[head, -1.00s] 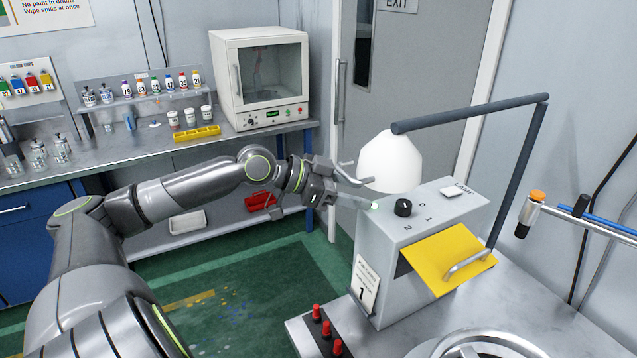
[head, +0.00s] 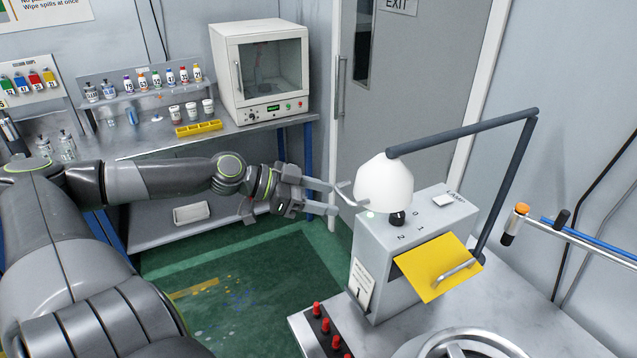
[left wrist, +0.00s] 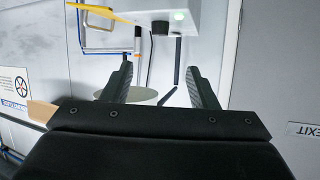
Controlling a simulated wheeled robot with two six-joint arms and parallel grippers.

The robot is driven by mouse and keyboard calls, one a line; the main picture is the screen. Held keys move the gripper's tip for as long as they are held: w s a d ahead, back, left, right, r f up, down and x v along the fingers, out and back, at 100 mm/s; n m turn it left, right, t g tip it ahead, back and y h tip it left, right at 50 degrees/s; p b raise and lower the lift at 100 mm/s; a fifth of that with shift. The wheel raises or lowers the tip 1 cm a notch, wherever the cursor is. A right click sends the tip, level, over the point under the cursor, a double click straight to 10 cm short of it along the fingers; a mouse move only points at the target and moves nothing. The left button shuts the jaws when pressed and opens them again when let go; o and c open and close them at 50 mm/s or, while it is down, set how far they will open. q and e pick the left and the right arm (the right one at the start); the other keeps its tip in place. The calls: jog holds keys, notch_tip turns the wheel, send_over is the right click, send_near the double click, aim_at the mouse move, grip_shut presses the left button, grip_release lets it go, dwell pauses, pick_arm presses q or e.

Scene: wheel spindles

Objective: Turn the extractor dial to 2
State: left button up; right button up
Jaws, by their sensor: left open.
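The extractor dial (head: 397,218) is a small black knob on top of the grey box (head: 378,262), with 0, 1 and 2 printed around it. The white lamp shade partly covers it in the head view, and its pointer cannot be read. It also shows as a dark knob in the left wrist view (left wrist: 160,27), beside a lit green light (left wrist: 179,15). My left gripper (head: 336,199) is open and empty, left of the box and apart from the dial. Its two fingers (left wrist: 160,66) are spread in the left wrist view, with the dial beyond their tips. My right gripper is not in view.
Several red knobs (head: 320,325) stand on the bench.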

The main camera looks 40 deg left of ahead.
pick_arm(q)
jog(key=shift+s+a+r+p, duration=0.2)
jog(key=shift+s+p, duration=0.1)
jog(key=shift+p, duration=0.05)
dwell(0.5)
